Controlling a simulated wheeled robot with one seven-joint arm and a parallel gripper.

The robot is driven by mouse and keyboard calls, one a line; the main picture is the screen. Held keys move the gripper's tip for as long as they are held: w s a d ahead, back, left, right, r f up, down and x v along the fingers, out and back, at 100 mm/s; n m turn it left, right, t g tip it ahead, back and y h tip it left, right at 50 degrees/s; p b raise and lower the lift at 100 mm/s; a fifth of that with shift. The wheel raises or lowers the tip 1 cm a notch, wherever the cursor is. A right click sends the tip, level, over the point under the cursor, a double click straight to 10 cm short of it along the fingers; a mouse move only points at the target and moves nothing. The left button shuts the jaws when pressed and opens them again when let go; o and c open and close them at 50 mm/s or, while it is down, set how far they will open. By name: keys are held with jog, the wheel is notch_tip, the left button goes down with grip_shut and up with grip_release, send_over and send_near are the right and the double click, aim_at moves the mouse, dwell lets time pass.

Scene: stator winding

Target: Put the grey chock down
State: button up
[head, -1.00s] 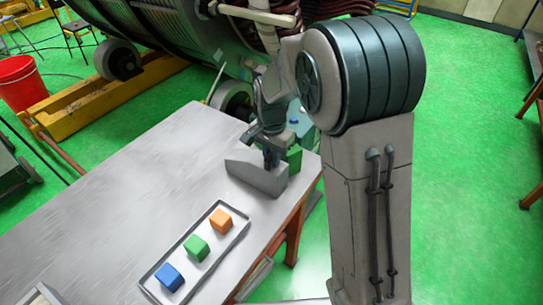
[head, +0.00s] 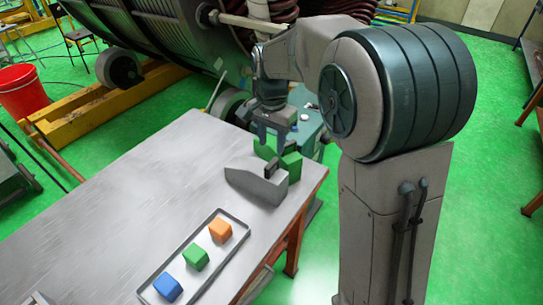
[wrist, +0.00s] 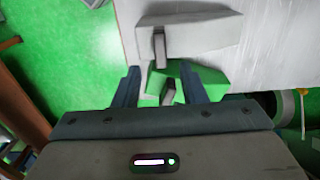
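The grey chock (head: 256,182) rests on the table (head: 130,190) near its far right corner. It is a wedge with a dark handle piece on top, and it also shows at the top of the wrist view (wrist: 195,35). A green chock (head: 289,164) lies right beside it and shows in the wrist view (wrist: 202,78). My gripper (head: 272,143) is above the chocks, apart from the grey one. In the wrist view its two fingers (wrist: 165,88) are spread wide with nothing held, and the green chock lies below and between them.
A tray (head: 236,245) with an orange block (head: 220,230), a green block (head: 195,257) and a blue block (head: 168,287) lies on the table's near part. Large machinery (head: 160,40) stands behind the table.

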jog(key=s+d+r+n+t, duration=0.1)
jog(key=s+d+r+n, duration=0.1)
jog(key=s+d+r, duration=0.15)
jog(key=s+d+r+n, duration=0.1)
jog(key=s+d+r, duration=0.15)
jog(key=s, duration=0.25)
jog(key=s+d+f+n+t, duration=0.1)
jog(key=s+d+f+n, duration=0.1)
jog(key=s, duration=0.4)
jog(key=s+d+f+n+t, duration=0.1)
jog(key=s+d+f+n, duration=0.1)
jog(key=s, duration=0.5)
jog(key=shift+s+d+f+n, duration=0.15)
jog(key=shift+d+f+n, duration=0.25)
jog(key=shift+d+f, duration=0.05)
